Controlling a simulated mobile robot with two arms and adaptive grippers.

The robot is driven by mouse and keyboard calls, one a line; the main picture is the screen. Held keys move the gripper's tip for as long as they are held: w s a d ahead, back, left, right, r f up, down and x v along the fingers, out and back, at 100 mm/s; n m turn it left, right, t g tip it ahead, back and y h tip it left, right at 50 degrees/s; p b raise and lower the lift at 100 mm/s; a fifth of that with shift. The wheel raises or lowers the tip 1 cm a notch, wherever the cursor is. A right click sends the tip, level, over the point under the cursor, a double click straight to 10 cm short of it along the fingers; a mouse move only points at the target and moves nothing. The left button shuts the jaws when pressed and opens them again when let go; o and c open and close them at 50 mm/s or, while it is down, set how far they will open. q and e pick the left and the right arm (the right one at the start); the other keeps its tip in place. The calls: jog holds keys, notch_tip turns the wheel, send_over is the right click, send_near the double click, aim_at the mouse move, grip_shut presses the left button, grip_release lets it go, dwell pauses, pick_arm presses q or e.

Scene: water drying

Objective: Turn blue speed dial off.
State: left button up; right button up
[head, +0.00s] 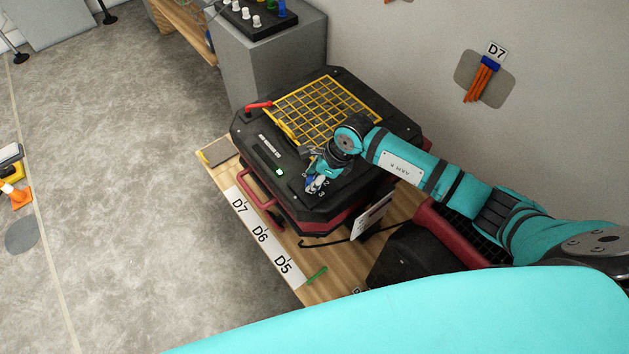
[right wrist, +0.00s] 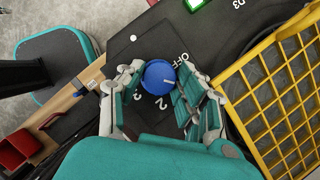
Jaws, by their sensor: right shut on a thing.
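The blue speed dial (right wrist: 157,77) is a round knob on the black top of the machine (head: 256,152). In the right wrist view it has a short white line on its right side and printed marks around it, among them "OFF" (right wrist: 180,61), "2" and "3". My right gripper (right wrist: 160,88) has its fingers on both sides of the dial and is shut on it. In the head view the right gripper (head: 317,182) is low at the machine's front right corner and mostly covers the dial. My left gripper is not in view.
A yellow grid (head: 322,108) lies on the machine's top beside my right wrist. The wooden bench (head: 222,178) bears labels D7, D6 and D5. A grey pedestal (head: 262,62) stands behind.

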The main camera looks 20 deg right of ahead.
jog(key=n+g+b, duration=0.1)
jog(key=n+b, duration=0.2)
jog(key=b, duration=0.2)
jog(key=n+g+b, duration=0.1)
jog(key=n+b, duration=0.2)
jog(key=b, duration=0.2)
jog(key=n+g+b, duration=0.1)
jog(key=n+b, duration=0.2)
jog(key=b, duration=0.1)
jog(key=shift+w+f+y+b, duration=0.2)
jog(key=shift+f+y+b, duration=0.1)
jog(key=shift+b, duration=0.1)
jog(key=shift+r+n+g+b, duration=0.3)
jog(key=shift+n+g+b, duration=0.3)
jog(key=shift+b, duration=0.4)
jog(key=o, duration=1.1)
jog(key=shift+o, duration=0.2)
jog(key=shift+r, duration=0.1)
jog(key=v, duration=1.2)
jog(key=shift+s, duration=0.1)
